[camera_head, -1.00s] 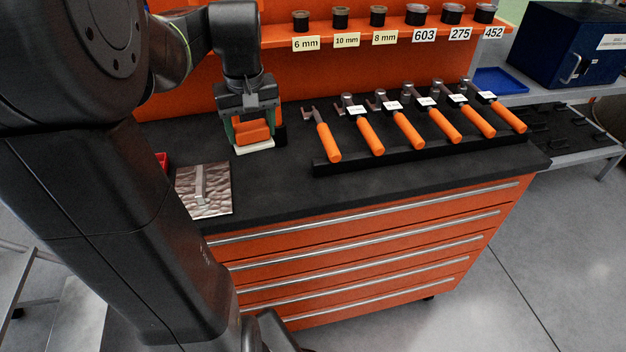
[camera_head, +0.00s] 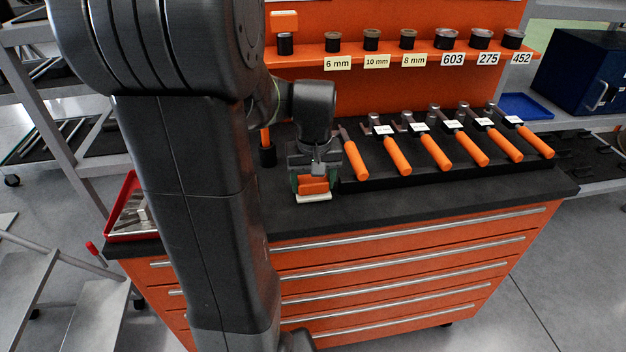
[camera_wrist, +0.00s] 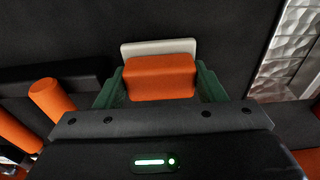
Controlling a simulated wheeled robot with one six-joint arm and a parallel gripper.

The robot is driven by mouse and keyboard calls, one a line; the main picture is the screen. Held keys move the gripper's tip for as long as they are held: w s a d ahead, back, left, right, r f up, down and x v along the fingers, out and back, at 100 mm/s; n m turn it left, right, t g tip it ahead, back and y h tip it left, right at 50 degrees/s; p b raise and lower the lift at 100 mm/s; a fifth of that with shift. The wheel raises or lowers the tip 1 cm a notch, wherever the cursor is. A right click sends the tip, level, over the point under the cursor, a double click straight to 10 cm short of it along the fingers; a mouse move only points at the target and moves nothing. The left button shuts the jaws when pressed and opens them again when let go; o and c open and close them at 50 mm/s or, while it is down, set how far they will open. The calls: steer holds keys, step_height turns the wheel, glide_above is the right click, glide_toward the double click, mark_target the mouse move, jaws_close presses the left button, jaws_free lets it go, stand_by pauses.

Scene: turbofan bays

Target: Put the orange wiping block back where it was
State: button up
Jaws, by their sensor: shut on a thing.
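The orange wiping block (camera_head: 314,185) has an orange body on a pale, flat pad (camera_head: 313,198). My gripper (camera_head: 313,181) is shut on its orange body, with the pad beyond the fingertips. In the wrist view the block (camera_wrist: 160,78) sits between the green fingers, and the pad (camera_wrist: 158,47) shows past it. The block is over the dark worktop (camera_head: 395,206), left of the tool rack. I cannot tell whether the pad touches the surface. A crinkled silver plate (camera_wrist: 285,50) shows at the right of the wrist view; my arm hides it in the head view.
A black rack with several orange-handled tools (camera_head: 400,155) stands close to the right of my gripper. An orange-handled tool in a black holder (camera_head: 267,152) is behind left. A red tray (camera_head: 125,236) is at the far left. The worktop's front strip is clear.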

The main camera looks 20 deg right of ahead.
mark_target(314, 184)
steer(key=shift+f, duration=0.2)
steer(key=o, duration=0.9)
steer(key=shift+r, duration=0.1)
steer(key=r, duration=0.4)
steer(key=s+r, duration=0.1)
steer(key=r, duration=0.3)
steer(key=r+p, duration=0.1)
steer(key=r, duration=0.3)
steer(key=shift+s+a, duration=0.15)
steer(key=shift+s, duration=0.05)
